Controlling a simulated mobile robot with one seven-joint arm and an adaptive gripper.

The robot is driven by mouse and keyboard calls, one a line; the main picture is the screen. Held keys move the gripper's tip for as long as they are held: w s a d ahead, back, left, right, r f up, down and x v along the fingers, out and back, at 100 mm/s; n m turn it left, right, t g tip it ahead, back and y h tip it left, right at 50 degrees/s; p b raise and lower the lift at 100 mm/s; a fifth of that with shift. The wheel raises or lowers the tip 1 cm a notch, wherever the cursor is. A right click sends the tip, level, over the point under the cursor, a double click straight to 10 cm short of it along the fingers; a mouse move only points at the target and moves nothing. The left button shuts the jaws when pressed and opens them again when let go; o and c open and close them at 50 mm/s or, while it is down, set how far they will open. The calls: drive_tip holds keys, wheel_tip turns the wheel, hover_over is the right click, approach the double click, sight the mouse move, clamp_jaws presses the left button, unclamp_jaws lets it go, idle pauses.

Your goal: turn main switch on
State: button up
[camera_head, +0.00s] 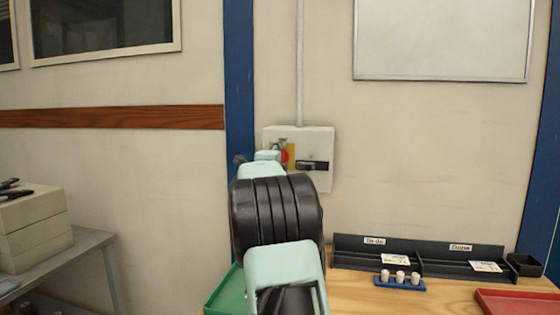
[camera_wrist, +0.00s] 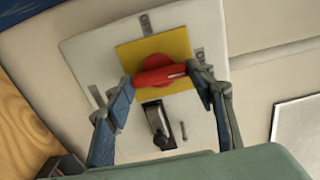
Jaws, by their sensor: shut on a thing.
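The main switch is a red rotary handle (camera_wrist: 160,76) on a yellow plate (camera_wrist: 150,48), on the front of a pale wall box (camera_wrist: 85,50). In the wrist view the handle lies nearly crosswise, slightly tilted. My gripper (camera_wrist: 160,78) is shut on the handle, one blue-padded finger at each end. In the head view the wall box (camera_head: 318,146) hangs on the wall behind my arm, with part of the red handle (camera_head: 285,157) and yellow plate (camera_head: 290,147) showing. My arm hides most of the gripper there.
A black lever (camera_wrist: 158,125) sits on the box close to the red handle. A conduit (camera_head: 300,60) rises from the box. Below right, a wooden bench (camera_head: 375,300) holds a black rack (camera_head: 420,260), a blue holder (camera_head: 400,284) and a red tray (camera_head: 515,302). A green tray (camera_head: 228,292) is beside my arm.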

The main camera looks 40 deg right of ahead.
drive_tip(key=o, duration=1.2)
drive_tip(key=shift+c, duration=0.2)
drive_tip(key=v, duration=1.2)
